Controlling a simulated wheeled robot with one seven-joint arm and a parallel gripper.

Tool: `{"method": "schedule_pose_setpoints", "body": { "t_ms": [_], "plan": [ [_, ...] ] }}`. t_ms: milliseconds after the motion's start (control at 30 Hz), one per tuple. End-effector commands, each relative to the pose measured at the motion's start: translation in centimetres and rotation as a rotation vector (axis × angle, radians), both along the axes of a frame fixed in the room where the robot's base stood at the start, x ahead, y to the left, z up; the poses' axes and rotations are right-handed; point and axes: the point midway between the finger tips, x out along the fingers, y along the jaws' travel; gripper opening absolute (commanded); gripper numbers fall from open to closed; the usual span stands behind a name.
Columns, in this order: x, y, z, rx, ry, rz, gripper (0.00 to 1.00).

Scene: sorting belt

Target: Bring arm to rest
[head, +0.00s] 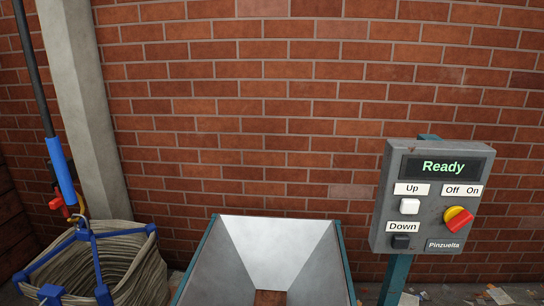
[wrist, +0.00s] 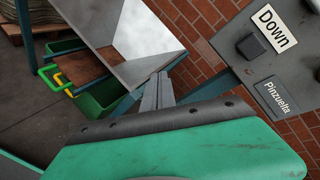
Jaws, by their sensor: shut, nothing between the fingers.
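My gripper (wrist: 158,88) shows in the wrist view with its two grey fingers side by side, shut and empty. The green and black housing below them fills the lower part of that view. The fingertips are in front of the grey metal chute (wrist: 108,27) and left of the control box (wrist: 246,70); I cannot tell how far apart they are. My gripper and arm are not in the head view.
The control box (head: 384,225) stands at right, displaying "Ready", with Up and Down buttons and a red-yellow knob (head: 457,220). The chute (head: 203,268) is at bottom centre. A green crate (wrist: 98,97) sits below the chute. A brick wall is behind.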

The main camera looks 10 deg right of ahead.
Motion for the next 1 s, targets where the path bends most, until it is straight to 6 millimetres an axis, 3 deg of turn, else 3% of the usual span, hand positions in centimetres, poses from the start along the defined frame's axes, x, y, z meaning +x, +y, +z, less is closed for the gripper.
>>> {"method": "schedule_pose_setpoints", "body": {
  "t_ms": [33, 100, 200, 300, 467, 600, 733, 833, 933, 1000],
  "plan": [
    [-1.3, 1.5, -2.5, -0.082, 0.084, 0.095, 0.0],
    [-3.5, 3.3, -5.7, -0.183, 0.193, 0.237, 0.0],
    [-7.3, 5.1, -8.8, -0.295, 0.325, 0.429, 0.0],
    [-11.5, 6.1, -10.5, -0.375, 0.444, 0.614, 0.0],
    [-17.9, 7.3, -10.3, -0.483, 0.634, 0.953, 0.0],
    [-20.5, 7.4, -7.2, -0.574, 0.797, 1.176, 0.0],
    [-19.4, 7.2, -3.4, -0.714, 0.908, 1.255, 0.0],
    [-15.9, 7.8, 0.1, -0.929, 0.915, 1.299, 0.0],
    [-11.0, 11.2, 4.2, -1.191, 0.8, 1.377, 0.0],
    [-8.1, 14.6, 7.1, -1.358, 0.685, 1.431, 0.0]
  ]
}}
